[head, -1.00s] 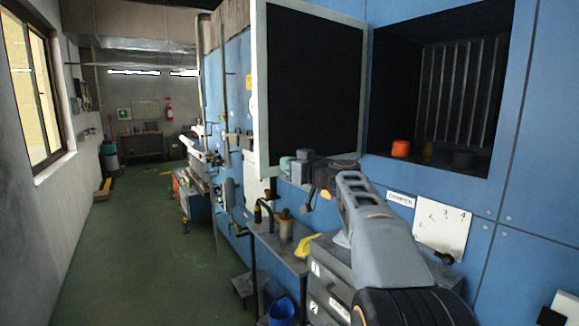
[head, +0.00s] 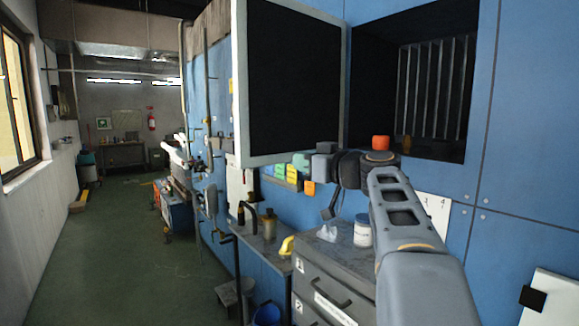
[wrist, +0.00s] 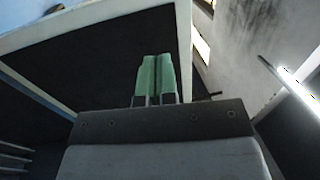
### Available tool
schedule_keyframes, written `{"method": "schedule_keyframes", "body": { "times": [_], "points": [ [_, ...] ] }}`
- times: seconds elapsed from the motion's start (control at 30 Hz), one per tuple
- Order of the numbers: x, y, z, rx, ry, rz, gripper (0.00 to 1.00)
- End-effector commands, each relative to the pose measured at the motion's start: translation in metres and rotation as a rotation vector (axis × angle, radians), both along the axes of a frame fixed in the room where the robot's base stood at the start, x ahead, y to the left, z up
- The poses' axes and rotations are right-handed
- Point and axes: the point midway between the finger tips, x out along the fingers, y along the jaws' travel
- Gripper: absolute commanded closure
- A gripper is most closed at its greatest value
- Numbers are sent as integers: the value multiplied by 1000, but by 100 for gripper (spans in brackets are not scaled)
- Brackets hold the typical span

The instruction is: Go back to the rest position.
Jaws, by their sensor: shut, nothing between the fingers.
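My gripper (head: 301,163) is in front of the blue wall, just below the lower edge of the open dark door panel. In the wrist view its two green fingers (wrist: 156,78) are pressed together with nothing between them. My arm reaches up from the lower right in the head view and hides part of the wall and worktop. In the wrist view the pale-framed panel (wrist: 100,60) lies beyond the fingers.
The open door (head: 290,80) hangs left of a dark wall opening holding an orange object (head: 380,142). Below are a drawer cabinet (head: 325,275), a white jar (head: 363,230), a side bench (head: 262,245) and a blue bucket (head: 267,315). Green floor (head: 120,260) at left is clear.

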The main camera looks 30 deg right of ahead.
Motion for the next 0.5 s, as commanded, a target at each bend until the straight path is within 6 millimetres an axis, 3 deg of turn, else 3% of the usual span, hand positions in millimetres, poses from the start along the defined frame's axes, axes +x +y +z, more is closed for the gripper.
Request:
{"method": "schedule_keyframes", "body": {
  "times": [0.23,0.37,0.43,0.5],
  "points": [
    [-9,-1,0,7,3,2,100],
    [-8,-3,-3,95,52,-8,100],
    [-4,-10,-28,178,168,-46,100],
    [-3,-19,-73,265,338,-114,100]
  ]
}}
